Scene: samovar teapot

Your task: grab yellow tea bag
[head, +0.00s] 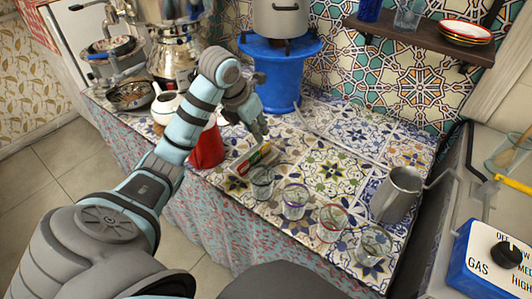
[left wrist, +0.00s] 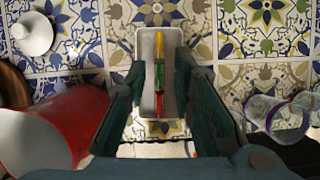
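A small white tray (left wrist: 172,38) holds slim tea bags in a row in the left wrist view: a yellow tea bag (left wrist: 160,46) at the far end, a green one (left wrist: 158,77) in the middle and a red one (left wrist: 159,104) nearest. The tray also shows on the tiled counter in the head view (head: 234,169). My left gripper (head: 260,136) is just above and behind the tray, pointing down. In the left wrist view its dark fingers (left wrist: 163,82) are spread on both sides of the tray, with nothing held. My right gripper is not seen.
A metal jug (head: 397,194) is farther right. A blue stand (head: 272,78) with a pot is behind. Bare tiles (head: 335,165) lie right of the tray.

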